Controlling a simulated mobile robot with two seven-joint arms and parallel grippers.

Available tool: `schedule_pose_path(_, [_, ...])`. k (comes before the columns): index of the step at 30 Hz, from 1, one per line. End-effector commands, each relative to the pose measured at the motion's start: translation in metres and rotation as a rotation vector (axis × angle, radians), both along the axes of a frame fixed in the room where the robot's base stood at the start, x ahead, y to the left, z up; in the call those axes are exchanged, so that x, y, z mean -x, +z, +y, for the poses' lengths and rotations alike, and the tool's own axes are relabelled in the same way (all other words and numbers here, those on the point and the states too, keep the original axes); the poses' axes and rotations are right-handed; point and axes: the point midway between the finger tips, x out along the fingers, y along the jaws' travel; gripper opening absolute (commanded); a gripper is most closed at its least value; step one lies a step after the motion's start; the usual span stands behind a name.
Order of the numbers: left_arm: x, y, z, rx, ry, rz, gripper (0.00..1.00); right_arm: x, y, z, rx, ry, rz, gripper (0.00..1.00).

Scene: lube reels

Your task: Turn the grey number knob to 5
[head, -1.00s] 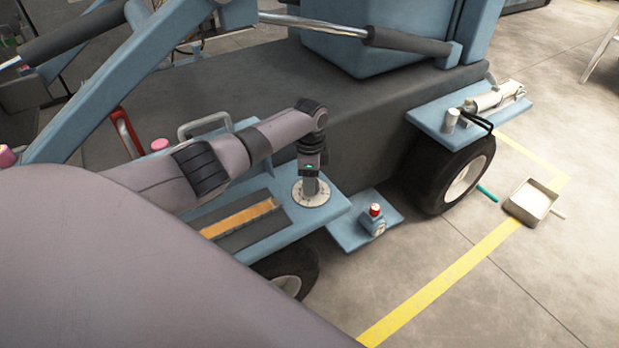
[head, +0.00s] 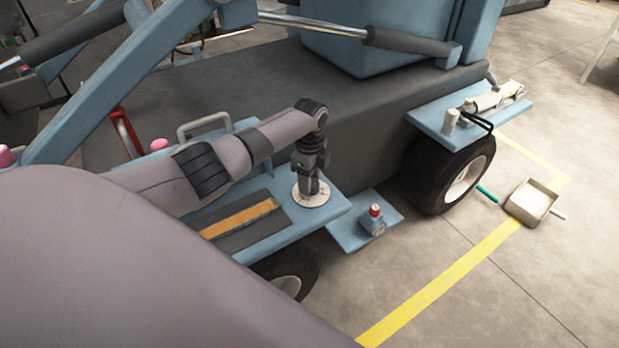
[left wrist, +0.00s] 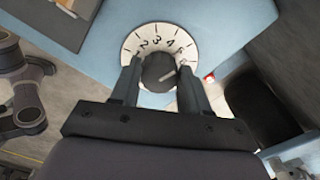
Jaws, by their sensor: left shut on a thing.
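The grey number knob (left wrist: 158,71) is a dark round knob with a light marker line. It sits in the middle of a white number dial (left wrist: 147,32), which also shows in the head view as a pale disc (head: 311,200) on a blue ledge. The marker line slants up to the right, towards the higher numbers. I cannot tell exactly which number it meets. My left gripper (head: 310,187) points down over the dial. In the left wrist view its fingers (left wrist: 160,72) are shut on the knob, one on each side. My right gripper is not in view.
A small blue device with a red cap (head: 374,212) stands on a lower blue plate to the right. An orange strip (head: 238,218) lies in the ledge left of the dial, near a grey handle (head: 203,124). A tray (head: 532,203) lies on the floor at right.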

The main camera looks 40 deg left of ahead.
Motion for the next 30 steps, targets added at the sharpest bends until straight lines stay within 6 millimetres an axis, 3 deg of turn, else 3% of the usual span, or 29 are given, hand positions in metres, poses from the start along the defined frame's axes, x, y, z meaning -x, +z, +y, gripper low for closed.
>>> schedule_pose_path(6, [-0.001, 0.001, -0.003, 0.007, -0.001, -0.002, 0.15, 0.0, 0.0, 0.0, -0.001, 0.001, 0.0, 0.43])
schedule_pose_path(7, [-0.001, 0.001, -0.003, 0.007, -0.001, -0.002, 0.52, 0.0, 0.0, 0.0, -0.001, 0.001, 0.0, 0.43])
schedule_pose_path(9, [-0.001, 0.001, -0.003, 0.006, -0.001, -0.002, 0.71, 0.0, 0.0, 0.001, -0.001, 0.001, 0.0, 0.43])
schedule_pose_path(19, [0.0, 0.004, -0.001, 0.003, 0.001, 0.0, 0.71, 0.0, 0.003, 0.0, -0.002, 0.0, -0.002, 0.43])
schedule_pose_path(30, [-0.001, 0.06, -0.001, 0.004, 0.0, -0.003, 0.71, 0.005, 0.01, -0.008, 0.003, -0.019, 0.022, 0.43])
